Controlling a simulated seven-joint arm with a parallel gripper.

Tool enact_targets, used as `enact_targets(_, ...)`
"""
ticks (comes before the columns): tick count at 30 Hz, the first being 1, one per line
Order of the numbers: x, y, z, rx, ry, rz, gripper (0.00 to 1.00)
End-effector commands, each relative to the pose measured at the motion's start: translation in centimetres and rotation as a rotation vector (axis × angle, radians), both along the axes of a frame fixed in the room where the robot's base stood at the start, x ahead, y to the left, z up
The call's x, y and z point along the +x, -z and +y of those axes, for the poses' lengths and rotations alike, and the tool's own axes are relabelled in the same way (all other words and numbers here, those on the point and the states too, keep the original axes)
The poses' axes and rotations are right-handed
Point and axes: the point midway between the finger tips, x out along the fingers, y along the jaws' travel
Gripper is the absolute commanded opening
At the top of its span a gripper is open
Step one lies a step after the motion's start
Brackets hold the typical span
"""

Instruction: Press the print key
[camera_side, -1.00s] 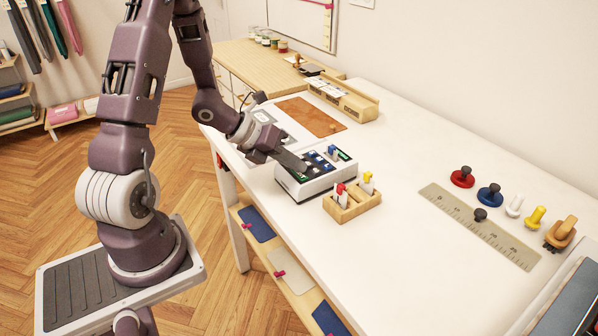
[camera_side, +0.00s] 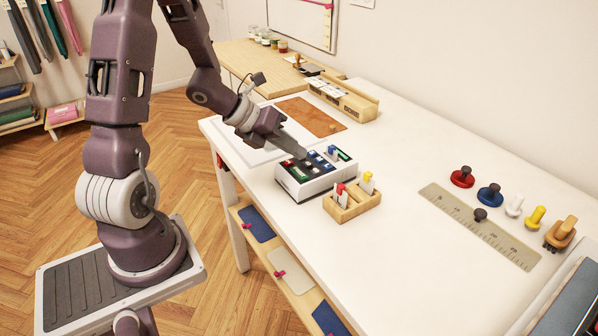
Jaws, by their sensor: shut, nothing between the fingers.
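A white device with a dark top panel (camera_side: 312,187) stands on the white table, with several blue, white and green keys on it. I cannot read which one is the print key. A blue and white piece (camera_side: 332,152) stands up at the panel's far side. My gripper (camera_side: 303,155) is shut and empty, its tip at the far left edge of the panel. I cannot tell whether it touches the device or hovers just above it.
A wooden box (camera_side: 352,204) with red and yellow-topped pieces stands close to the device's right. A brown mat (camera_side: 312,116) and wooden rack (camera_side: 343,98) lie behind. A ruler (camera_side: 478,228) and knobbed pieces are at right. The middle of the table (camera_side: 405,160) is clear.

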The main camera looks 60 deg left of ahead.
Motion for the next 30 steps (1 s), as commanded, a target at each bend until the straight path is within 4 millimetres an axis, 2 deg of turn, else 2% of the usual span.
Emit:
enact_targets(4, 0.1, -1.6, 0.0, 0.002, 0.002, -0.004, 0.00)
enact_targets(9, 0.0, -2.6, 0.0, 0.002, 0.001, -0.001, 0.00)
enact_targets(24, 0.1, -2.8, 0.1, 0.000, -0.013, 0.000, 0.00)
enact_targets(26, 0.6, -3.7, 0.3, -0.001, -0.092, 0.000, 0.00)
enact_targets(29, 1.4, -7.8, 1.3, -0.068, -0.461, -0.028, 0.00)
enact_targets(30, 0.8, -10.1, 1.4, -0.153, -0.673, -0.055, 0.00)
